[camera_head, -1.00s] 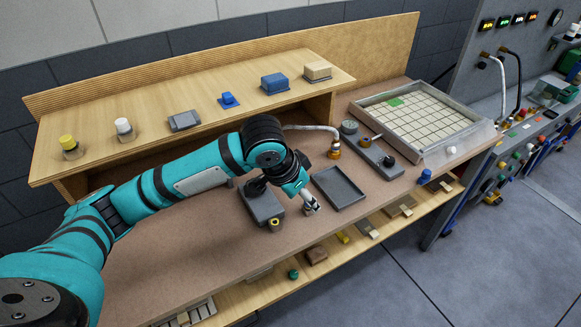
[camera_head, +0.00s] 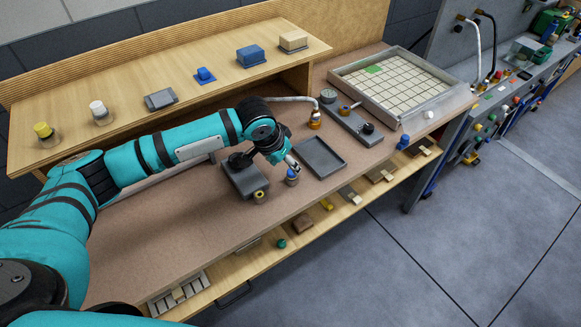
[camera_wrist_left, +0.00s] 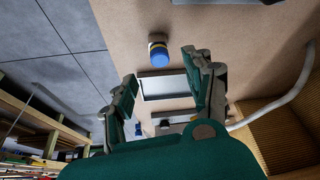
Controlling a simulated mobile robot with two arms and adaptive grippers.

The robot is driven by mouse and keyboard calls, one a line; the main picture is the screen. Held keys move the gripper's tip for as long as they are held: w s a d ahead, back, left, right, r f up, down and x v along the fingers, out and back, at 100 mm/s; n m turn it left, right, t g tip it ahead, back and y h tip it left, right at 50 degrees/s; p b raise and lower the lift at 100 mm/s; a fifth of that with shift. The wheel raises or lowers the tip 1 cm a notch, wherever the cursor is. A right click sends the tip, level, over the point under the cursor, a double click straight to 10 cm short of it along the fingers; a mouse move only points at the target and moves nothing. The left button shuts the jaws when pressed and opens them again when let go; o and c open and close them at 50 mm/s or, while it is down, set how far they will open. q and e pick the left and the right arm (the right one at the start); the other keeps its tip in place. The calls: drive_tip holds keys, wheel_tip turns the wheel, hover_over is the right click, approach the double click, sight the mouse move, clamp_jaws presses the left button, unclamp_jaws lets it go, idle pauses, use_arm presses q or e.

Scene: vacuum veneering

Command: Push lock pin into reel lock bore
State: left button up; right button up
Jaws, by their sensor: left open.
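My left gripper (camera_head: 292,164) is open and empty above the bench front, close to a small blue-capped cylinder (camera_head: 292,178). In the left wrist view, its fingers (camera_wrist_left: 160,66) stand apart and the blue-capped cylinder (camera_wrist_left: 159,53) shows upright beyond them. I cannot tell if they touch. A grey block (camera_head: 243,177) with a black knob stands left of the gripper, with a yellow-topped piece (camera_head: 260,196) at its front. A grey plate (camera_head: 351,122) farther back carries a disc, an orange-ended pin and a black knob. Which piece is the lock pin or bore is unclear. My right gripper is not in view.
An empty grey tray (camera_head: 320,158) lies right of the gripper. A gridded tray (camera_head: 400,87) sits at the back right. A hose with a brass fitting (camera_head: 315,118) rests behind. The shelf (camera_head: 180,82) overhangs the bench back. The bench's front left is clear.

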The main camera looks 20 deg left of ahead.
sight(291, 172)
use_arm(q)
drive_tip(key=x, duration=0.5)
drive_tip(key=shift+w+f, duration=0.2)
drive_tip(key=shift+f, duration=0.15)
clamp_jaws()
drive_tip(key=c, duration=0.7)
unclamp_jaws()
drive_tip(key=shift+c, duration=0.2)
clamp_jaws()
drive_tip(key=shift+p, duration=0.3)
drive_tip(key=shift+r, duration=0.1)
drive_tip(key=shift+r+p, duration=1.85)
drive_tip(key=shift+p, duration=0.45)
